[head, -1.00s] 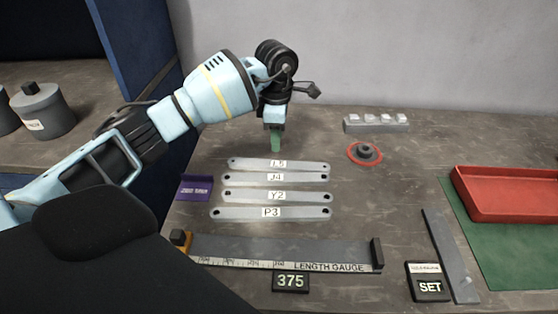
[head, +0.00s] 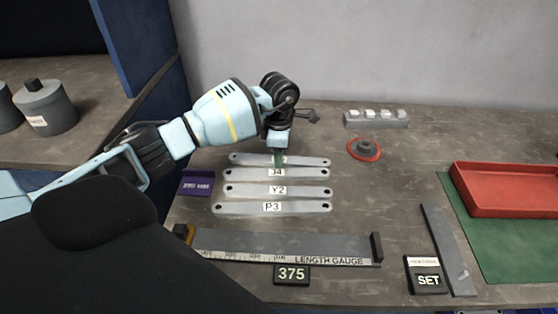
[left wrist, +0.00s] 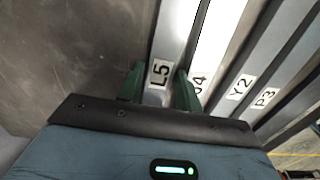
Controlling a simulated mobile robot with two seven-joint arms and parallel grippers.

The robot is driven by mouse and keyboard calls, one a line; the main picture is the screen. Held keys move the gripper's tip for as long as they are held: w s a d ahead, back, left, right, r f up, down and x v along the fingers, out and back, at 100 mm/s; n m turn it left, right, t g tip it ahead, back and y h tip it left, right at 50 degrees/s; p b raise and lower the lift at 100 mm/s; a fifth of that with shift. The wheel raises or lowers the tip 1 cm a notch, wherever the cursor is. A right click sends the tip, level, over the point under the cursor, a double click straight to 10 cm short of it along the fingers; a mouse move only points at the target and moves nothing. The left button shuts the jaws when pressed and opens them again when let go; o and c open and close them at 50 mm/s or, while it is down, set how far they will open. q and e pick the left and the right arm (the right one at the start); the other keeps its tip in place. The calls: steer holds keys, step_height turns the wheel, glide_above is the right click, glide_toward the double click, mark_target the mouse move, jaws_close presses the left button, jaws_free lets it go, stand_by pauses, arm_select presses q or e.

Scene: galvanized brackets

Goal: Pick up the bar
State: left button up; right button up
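Several flat grey bars with end holes lie in a row on the table. The farthest bar, L5 (head: 310,161), has its label hidden behind my gripper in the head view, but the label shows in the left wrist view (left wrist: 158,75). Bars J4 (head: 310,175), Y2 (head: 305,191) and P3 (head: 300,208) lie nearer. My left gripper (head: 278,160) is down at bar L5's middle. In the left wrist view its green fingers (left wrist: 160,90) stand apart, one on each side of L5, beside the label. Firm contact does not show. My right gripper is not in view.
A length gauge (head: 220,241) with a 375 display (head: 291,275) lies in front of the bars. A SET box (head: 428,278), a grey strip (head: 448,250) and a red tray (head: 510,206) on a green mat (head: 500,250) are at right. A round red-rimmed piece (head: 364,149) stands behind.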

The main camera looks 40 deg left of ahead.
arm_select(q)
steer(key=c, duration=0.7)
jaws_close()
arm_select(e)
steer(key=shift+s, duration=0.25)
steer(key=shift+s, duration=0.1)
arm_select(q)
steer(key=shift+r, duration=0.15)
